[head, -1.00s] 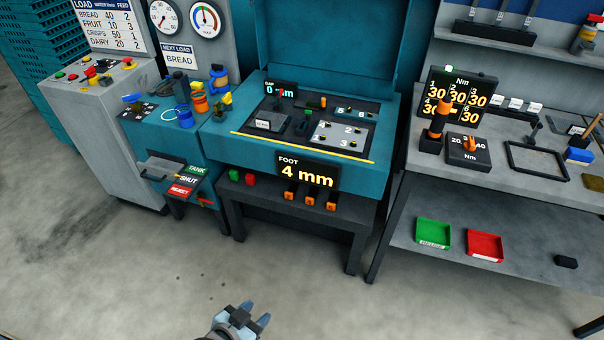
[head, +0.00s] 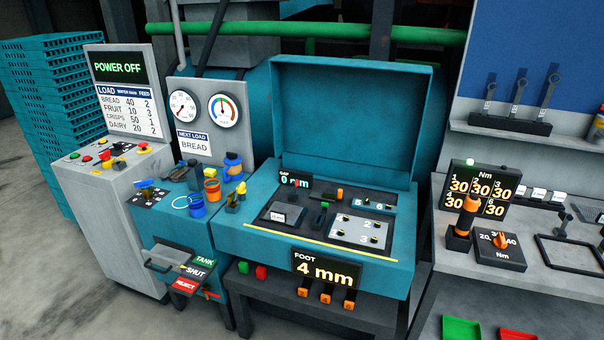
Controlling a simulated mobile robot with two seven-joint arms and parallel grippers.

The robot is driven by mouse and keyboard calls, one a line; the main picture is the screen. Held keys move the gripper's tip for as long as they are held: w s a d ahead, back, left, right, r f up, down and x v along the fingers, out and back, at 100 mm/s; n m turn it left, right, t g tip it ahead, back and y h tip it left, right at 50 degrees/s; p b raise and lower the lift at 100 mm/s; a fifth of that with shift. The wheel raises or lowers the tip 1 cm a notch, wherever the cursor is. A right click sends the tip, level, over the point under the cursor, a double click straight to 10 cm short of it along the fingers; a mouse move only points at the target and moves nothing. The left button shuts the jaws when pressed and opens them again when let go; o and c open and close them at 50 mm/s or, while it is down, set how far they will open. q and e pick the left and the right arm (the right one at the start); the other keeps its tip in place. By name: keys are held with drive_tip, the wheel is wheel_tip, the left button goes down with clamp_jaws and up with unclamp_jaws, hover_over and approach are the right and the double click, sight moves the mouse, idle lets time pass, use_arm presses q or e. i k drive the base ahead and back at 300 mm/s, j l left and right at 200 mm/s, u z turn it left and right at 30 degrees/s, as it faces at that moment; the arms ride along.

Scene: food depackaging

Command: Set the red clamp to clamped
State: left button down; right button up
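Inside the open teal machine box (head: 262,240), a small red piece (head: 296,182) stands at the back left, by the display reading 0 mm. It may be the red clamp; it is too small to tell its shape or whether it is clamped. A small orange piece (head: 340,192) and a dark green piece (head: 322,207) are near it on the dark panel (head: 262,218). A red-orange lever (head: 212,295) also shows low on the teal cabinet to the left. Neither of my grippers is in view.
The box's lid (head: 345,120) stands open. A display reading 4 mm (head: 325,270) is on its front, above several orange pedals. A grey control console (head: 110,195) reading POWER OFF stands left. A grey workbench (head: 450,220) with torque displays stands right.

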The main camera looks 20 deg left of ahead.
sight(293, 184)
drive_tip(key=i+j+z, duration=0.3)
drive_tip(key=j, duration=0.45)
drive_tip(key=j+z, duration=0.3)
drive_tip(key=j, duration=0.45)
drive_tip(key=i+j+z, duration=0.1)
drive_tip(key=j+z, duration=0.2)
drive_tip(key=j, duration=0.55)
